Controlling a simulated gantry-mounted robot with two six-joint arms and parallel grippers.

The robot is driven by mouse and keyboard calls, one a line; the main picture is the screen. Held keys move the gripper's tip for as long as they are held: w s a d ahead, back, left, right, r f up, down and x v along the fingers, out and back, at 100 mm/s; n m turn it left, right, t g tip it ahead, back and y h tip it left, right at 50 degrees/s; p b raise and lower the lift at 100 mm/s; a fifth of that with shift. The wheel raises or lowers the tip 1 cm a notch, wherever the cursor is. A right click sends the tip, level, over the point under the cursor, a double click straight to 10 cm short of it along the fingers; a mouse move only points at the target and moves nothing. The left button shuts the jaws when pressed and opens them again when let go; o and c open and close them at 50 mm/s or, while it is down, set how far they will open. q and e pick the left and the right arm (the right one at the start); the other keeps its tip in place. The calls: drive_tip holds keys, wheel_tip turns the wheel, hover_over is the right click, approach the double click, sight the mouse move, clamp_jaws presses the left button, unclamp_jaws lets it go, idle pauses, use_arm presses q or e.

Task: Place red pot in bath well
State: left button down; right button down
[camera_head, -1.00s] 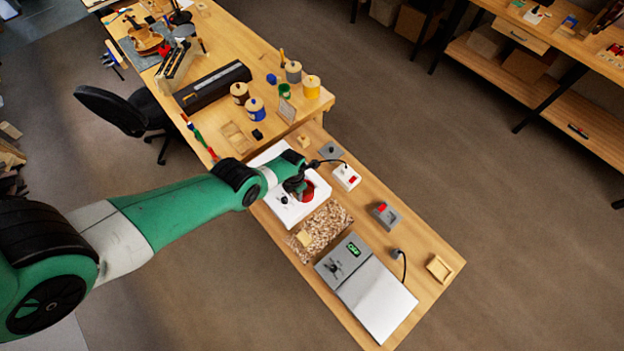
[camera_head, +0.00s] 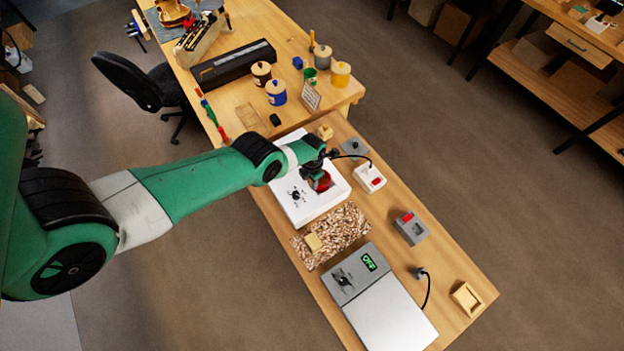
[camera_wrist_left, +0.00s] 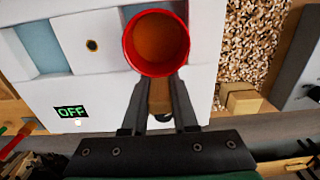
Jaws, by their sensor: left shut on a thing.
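The red pot (camera_wrist_left: 128,45) is a round red cup with orange-brown contents, seen from above in the left wrist view. It also shows in the head view (camera_head: 323,183), partly hidden by my gripper. My left gripper (camera_wrist_left: 158,82) is shut on the pot at its near side, where a tan piece, possibly a handle, lies between the fingers. The pot is over the white bath (camera_wrist_left: 103,88), at a light-blue well (camera_wrist_left: 133,10) that it mostly covers. I cannot tell how deep it sits. Another light-blue well (camera_wrist_left: 40,46) is open beside it. My right gripper is out of view.
The bath's display (camera_wrist_left: 71,112) reads OFF. A wood-chip tray (camera_head: 345,222) with a tan block (camera_head: 313,242) lies beside the bath. A grey device (camera_head: 385,305) stands beyond. A white switch box (camera_head: 370,178) and grey switch box (camera_head: 411,228) sit to the right.

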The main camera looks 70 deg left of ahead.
use_arm(q)
drive_tip(key=shift+w+a+r, duration=0.1)
drive_tip(key=shift+r, duration=0.05)
drive_tip(key=shift+f, duration=0.3)
drive_tip(key=c, duration=0.7)
unclamp_jaws()
drive_tip(key=shift+r, duration=0.1)
wheel_tip(320, 180, up, 12)
drive_tip(key=p, duration=1.2)
drive_tip(key=shift+r, duration=0.25)
drive_tip(key=shift+f, duration=0.1)
